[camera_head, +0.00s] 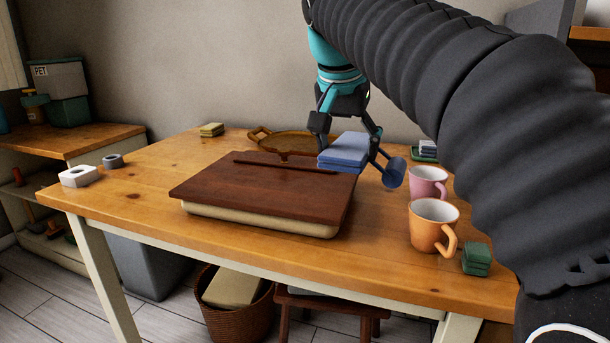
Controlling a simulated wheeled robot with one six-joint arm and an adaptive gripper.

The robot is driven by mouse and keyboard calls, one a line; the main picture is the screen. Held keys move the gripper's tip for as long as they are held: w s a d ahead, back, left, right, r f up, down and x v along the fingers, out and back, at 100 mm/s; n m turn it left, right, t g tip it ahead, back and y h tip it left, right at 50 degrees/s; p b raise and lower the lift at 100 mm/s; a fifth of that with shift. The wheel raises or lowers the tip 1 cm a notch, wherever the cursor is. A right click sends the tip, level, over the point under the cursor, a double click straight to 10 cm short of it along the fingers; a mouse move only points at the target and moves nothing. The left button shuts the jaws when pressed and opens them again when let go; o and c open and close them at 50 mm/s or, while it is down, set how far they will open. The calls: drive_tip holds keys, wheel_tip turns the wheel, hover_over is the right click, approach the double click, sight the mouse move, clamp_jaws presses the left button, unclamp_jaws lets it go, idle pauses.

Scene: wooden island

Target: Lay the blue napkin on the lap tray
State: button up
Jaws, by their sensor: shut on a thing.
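The blue napkin (343,153) is a folded, layered block. My gripper (348,146) is shut on it, with a dark finger at each side. The napkin overlaps the back right corner of the lap tray in the picture; I cannot tell the gap below it. The lap tray (255,190) has a dark brown wooden top with a ledge strip near its back edge and a cream base. It lies on the wooden table (130,215), and its top looks bare.
A wicker tray (262,140) lies behind. A yellowish stack (211,129) is at the back.

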drive_tip(key=s+a+r+n+p, duration=0.1)
drive_tip(key=s+a+r+p, duration=0.3)
drive_tip(key=r, duration=0.4)
drive_tip(key=shift+w+a+f+b, duration=0.2)
drive_tip(key=shift+w+a+f, duration=0.7)
drive_tip(key=shift+w+f, duration=0.7)
drive_tip(key=shift+w+a+f+b, duration=0.2)
drive_tip(key=shift+w+a+f, duration=0.9)
drive_tip(key=shift+f, duration=0.95)
drive_tip(key=shift+w+a+f+b, duration=0.2)
drive_tip(key=shift+w+a+f, duration=0.55)
drive_tip(key=shift+w+f, duration=0.9)
drive_tip(key=shift+s+f+b, duration=0.15)
drive_tip(key=shift+f+b, duration=0.25)
drive_tip(key=shift+f, duration=0.35)
